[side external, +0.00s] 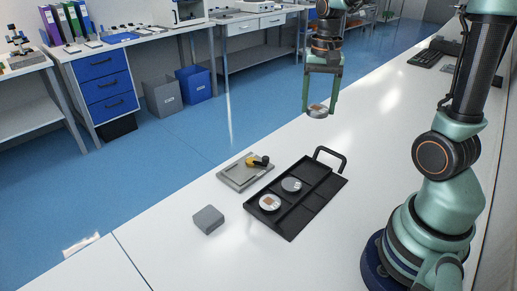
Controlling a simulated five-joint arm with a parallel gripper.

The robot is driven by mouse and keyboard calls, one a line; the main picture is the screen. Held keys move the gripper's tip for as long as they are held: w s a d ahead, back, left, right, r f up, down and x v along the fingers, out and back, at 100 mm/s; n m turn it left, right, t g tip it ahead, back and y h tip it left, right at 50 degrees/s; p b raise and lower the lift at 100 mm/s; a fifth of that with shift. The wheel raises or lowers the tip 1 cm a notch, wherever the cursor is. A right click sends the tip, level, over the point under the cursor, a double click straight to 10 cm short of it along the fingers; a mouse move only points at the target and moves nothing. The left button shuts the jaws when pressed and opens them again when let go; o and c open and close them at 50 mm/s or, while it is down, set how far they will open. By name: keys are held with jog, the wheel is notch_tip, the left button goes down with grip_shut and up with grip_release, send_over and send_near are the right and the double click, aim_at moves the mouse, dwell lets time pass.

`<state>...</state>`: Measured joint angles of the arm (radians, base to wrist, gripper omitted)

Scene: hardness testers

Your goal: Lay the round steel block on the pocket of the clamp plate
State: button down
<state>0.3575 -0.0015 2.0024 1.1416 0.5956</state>
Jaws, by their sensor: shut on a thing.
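My gripper (320,101) is shut on a round steel block (318,113) and holds it high above the white bench, up and to the right of the clamp plate. The block is grey with a brownish patch on top and looks about level. The clamp plate (234,180) is a flat grey plate lying on the bench left of the black tray. A black and yellow clamp (257,162) sits at its far right part. The plate's pocket is too small to make out clearly; no block lies on the plate.
A black compartment tray (310,207) with a raised handle (333,157) holds two round blocks, one pale with a brown patch (269,203), one grey (291,185). A grey box-shaped block (208,219) stands in front. Bench around the plate is clear; its left edge is close.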

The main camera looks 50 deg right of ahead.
jog(key=a+f+n, duration=0.2)
jog(key=a+n, duration=0.8)
jog(key=a, duration=0.2)
notch_tip(320, 180, up, 3)
jog(key=n, duration=1.2)
send_over(242, 172)
notch_tip(242, 172, down, 19)
jog(key=shift+a+f, duration=0.1)
jog(key=shift+f, duration=0.05)
jog(key=shift+f, duration=0.25)
